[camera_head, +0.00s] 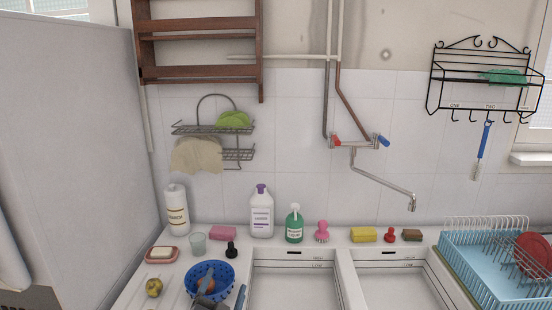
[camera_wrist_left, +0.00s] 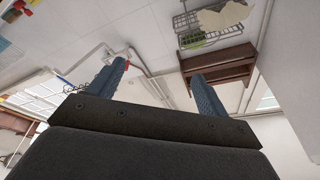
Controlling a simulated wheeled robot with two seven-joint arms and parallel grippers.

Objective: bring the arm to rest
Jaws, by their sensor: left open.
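My left gripper (camera_head: 222,293) shows only in part at the bottom edge of the head view, in front of the blue colander (camera_head: 190,277). In the left wrist view the gripper (camera_wrist_left: 160,75) has two blue-grey fingers set wide apart. It is open, with nothing between the fingers. The wrist view is upside down, with the wall and the brown wooden shelf (camera_wrist_left: 219,67) beyond the fingers. Most of the left arm is hidden. My right gripper is in neither view.
Bottles, a sponge (camera_head: 363,235) and small items line the counter behind the double sink (camera_head: 290,287). A blue dish rack (camera_head: 480,262) is right. The sink basins look empty.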

